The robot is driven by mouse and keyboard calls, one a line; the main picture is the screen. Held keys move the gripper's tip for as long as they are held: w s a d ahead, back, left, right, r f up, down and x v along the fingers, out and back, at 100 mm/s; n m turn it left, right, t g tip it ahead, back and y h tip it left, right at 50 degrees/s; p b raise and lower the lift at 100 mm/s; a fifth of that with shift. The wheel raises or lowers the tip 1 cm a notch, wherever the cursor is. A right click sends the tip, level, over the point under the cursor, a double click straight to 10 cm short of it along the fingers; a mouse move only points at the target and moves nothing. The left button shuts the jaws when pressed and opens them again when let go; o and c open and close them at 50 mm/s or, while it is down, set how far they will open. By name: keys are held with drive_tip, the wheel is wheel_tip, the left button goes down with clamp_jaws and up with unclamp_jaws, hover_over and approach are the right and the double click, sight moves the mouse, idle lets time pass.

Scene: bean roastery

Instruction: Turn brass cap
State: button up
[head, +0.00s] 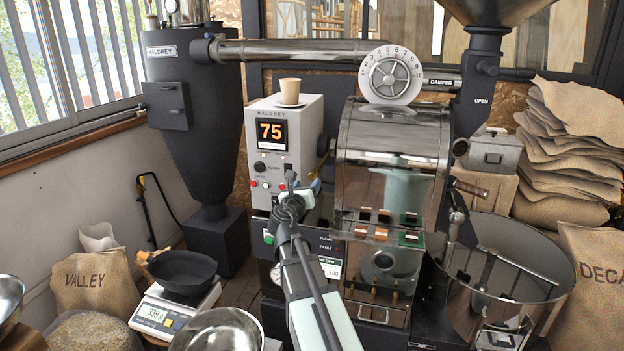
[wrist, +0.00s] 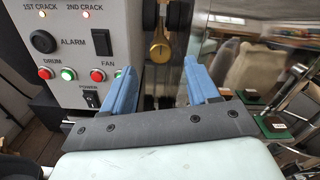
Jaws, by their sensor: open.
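The brass cap (wrist: 160,48) is a round brass piece with a narrow upright stem, on the shiny roaster front in the upper middle of the wrist view. In the head view a small brass-coloured part (head: 316,186) shows beside the control box, mostly hidden by my arm. My gripper (wrist: 159,68) is open, with its two blue fingers apart. The cap appears between and beyond the fingertips, and no contact shows. In the head view my gripper (head: 297,188) is at the gap between control box and drum.
The control box (wrist: 75,45), with a black alarm knob (wrist: 42,41) and several buttons, stands close left of my fingers. The shiny roaster drum (head: 390,150) is to the right. A paper cup (head: 290,91) stands on the box. A cooling tray (head: 545,262) lies at right.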

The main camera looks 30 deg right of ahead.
sight(312, 177)
drive_tip(key=x, duration=0.6)
drive_tip(key=shift+w+d, duration=0.2)
drive_tip(key=shift+c, duration=0.3)
drive_tip(key=c, duration=1)
